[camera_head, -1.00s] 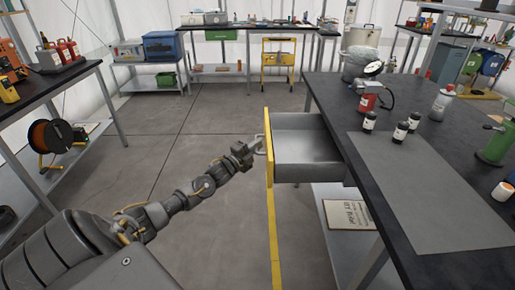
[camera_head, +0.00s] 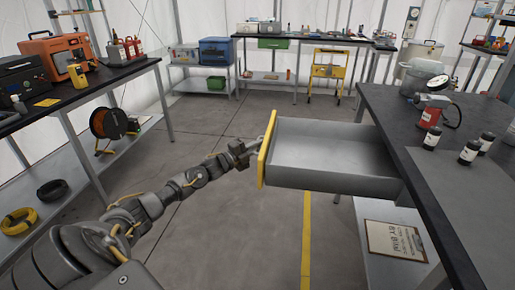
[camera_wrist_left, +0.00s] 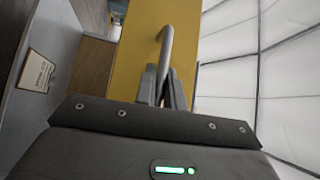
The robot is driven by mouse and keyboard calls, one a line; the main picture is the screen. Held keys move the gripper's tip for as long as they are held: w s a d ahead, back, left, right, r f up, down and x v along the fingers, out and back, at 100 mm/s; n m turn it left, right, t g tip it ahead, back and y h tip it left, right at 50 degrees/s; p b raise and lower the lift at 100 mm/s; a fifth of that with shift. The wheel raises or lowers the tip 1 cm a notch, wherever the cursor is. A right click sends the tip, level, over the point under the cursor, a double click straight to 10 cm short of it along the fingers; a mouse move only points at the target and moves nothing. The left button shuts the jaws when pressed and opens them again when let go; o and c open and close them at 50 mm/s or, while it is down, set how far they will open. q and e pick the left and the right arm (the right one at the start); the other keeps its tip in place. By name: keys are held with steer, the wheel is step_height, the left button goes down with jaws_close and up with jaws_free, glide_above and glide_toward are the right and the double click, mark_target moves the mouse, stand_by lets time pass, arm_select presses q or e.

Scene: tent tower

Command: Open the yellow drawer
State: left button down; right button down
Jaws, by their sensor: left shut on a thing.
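The drawer with the yellow front (camera_head: 267,148) stands far out from under the dark workbench on the right, and its grey inside looks empty. My left gripper (camera_head: 252,147) is shut on the handle of the drawer at the yellow front. In the left wrist view, the fingers of my left gripper (camera_wrist_left: 162,88) close around the lower part of the grey bar handle (camera_wrist_left: 166,45), and the yellow front (camera_wrist_left: 135,65) lies behind it. My right gripper is not in view.
The workbench (camera_head: 385,103) holds dark bottles (camera_head: 470,152), a red canister (camera_head: 432,117) and a gauge. Another table (camera_head: 120,72) is at left. The floor between is clear.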

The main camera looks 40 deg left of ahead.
arm_select(q)
steer(key=c, duration=1.5)
jaws_free()
steer(key=shift+a, duration=0.1)
steer(key=v, duration=1)
steer(key=shift+s, duration=0.4)
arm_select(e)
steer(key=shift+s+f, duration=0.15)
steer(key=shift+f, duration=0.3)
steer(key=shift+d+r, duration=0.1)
